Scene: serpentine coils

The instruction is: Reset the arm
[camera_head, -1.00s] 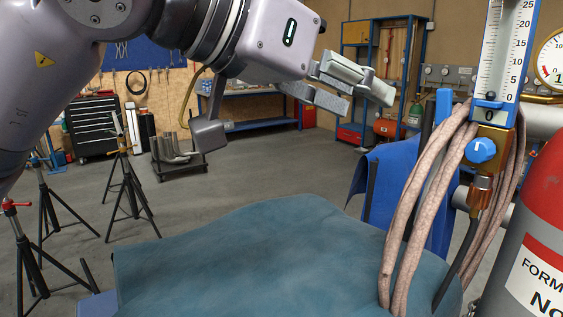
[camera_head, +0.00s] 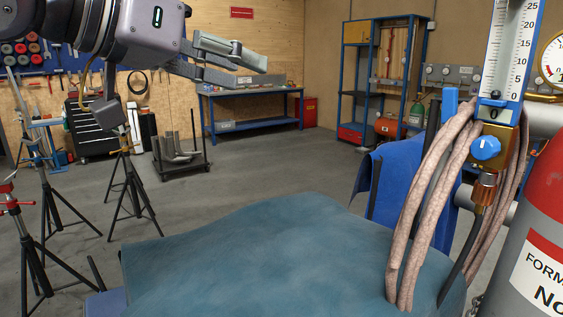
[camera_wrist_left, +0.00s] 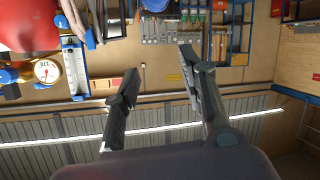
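My left arm comes in at the top left of the head view. Its gripper (camera_head: 254,78) is raised in the air, pointing right, in front of the far workbench in the picture. In the left wrist view the two fingers (camera_wrist_left: 158,60) stand well apart with nothing between them, so the gripper is open and empty. My right arm and gripper are not in view.
A blue-green cloth (camera_head: 250,260) covers a surface in the foreground. Pinkish hose coils (camera_head: 425,205) hang below a flowmeter (camera_head: 508,50), beside a red and grey cylinder (camera_head: 535,240).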

